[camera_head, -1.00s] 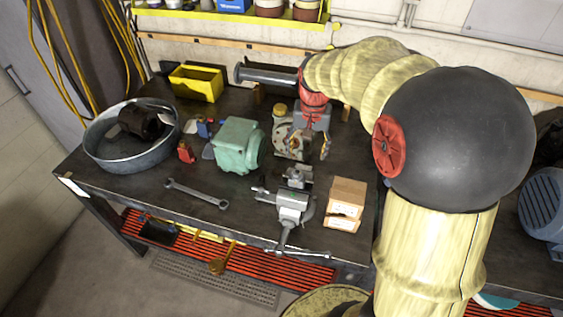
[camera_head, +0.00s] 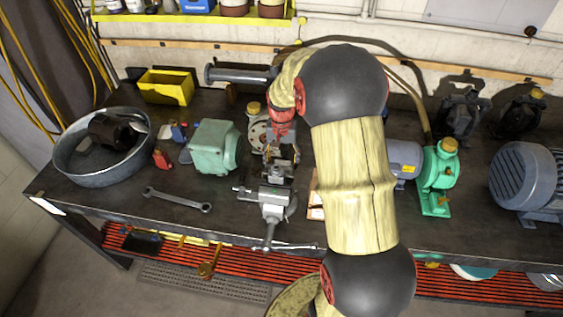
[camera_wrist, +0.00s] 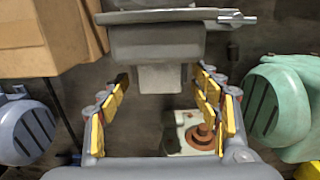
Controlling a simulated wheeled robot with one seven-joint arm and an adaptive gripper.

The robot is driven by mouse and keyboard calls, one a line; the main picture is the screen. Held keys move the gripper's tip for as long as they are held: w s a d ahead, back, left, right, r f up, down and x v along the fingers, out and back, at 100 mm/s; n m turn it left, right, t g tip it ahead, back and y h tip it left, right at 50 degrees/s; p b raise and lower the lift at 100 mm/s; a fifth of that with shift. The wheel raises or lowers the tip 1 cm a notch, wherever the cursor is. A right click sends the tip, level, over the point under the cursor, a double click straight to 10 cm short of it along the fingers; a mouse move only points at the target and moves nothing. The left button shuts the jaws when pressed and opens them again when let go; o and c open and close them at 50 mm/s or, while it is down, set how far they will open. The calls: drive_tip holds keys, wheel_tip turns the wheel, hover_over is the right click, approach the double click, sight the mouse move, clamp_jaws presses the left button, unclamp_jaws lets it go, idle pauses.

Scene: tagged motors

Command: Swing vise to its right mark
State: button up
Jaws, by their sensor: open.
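The grey bench vise (camera_head: 274,198) stands near the front edge of the dark workbench, with its handle bar hanging over the edge. My gripper (camera_head: 281,150) points down just behind the vise, partly hidden by my arm. In the wrist view the vise (camera_wrist: 157,42) fills the top middle. My gripper (camera_wrist: 164,100) is open there, with its yellow-padded fingers apart on either side of the vise's narrower end block. I cannot tell whether either finger touches it. No mark for the vise is clear in these views.
A green motor (camera_head: 213,147) stands left of the vise, with a wrench (camera_head: 178,199) in front. Cardboard boxes (camera_wrist: 40,38) are close on the other side. A blue motor (camera_head: 403,158) stands to the right.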

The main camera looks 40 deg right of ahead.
drive_tip(key=shift+f, duration=0.15)
drive_tip(key=shift+c, duration=0.9)
drive_tip(key=c, duration=1.5)
